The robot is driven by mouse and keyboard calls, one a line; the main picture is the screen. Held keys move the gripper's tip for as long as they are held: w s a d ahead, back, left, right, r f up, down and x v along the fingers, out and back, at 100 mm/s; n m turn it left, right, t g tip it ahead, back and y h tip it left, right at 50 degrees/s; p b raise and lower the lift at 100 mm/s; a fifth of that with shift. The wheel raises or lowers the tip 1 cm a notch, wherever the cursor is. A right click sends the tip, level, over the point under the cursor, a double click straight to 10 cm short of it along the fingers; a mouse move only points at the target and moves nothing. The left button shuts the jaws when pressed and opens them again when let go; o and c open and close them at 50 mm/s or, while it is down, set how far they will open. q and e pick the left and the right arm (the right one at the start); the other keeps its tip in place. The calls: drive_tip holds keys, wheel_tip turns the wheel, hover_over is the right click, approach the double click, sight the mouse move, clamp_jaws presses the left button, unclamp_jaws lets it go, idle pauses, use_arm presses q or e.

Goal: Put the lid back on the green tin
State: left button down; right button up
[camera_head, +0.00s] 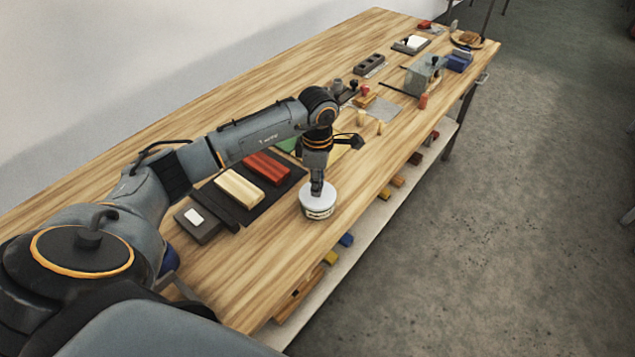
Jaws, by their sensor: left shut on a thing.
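My left gripper (317,190) points straight down and is shut on the top of a round white lid (308,201) near the table's front edge. A pale band with dark marks shows below the lid's rim; I cannot tell whether it is the lid's own side or a tin under it. A green thing (287,146) shows in part behind my left forearm; most of it is hidden, so I cannot tell whether it is the green tin. My right gripper is out of view.
Left of the lid, a dark mat (283,187) holds a red block (267,168) and a cream block (239,188). A grey metal box (421,77) and small tools crowd the far end. The front-left tabletop is clear.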

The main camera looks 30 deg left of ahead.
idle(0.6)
use_arm(q)
drive_tip(key=shift+f+b, duration=0.2)
drive_tip(key=shift+b, duration=0.35)
idle(0.5)
idle(0.4)
drive_tip(key=c, duration=1.1)
unclamp_jaws()
drive_tip(key=shift+c, duration=0.2)
drive_tip(key=o, duration=0.5)
drive_tip(key=shift+c, duration=0.2)
drive_tip(key=shift+r, duration=0.1)
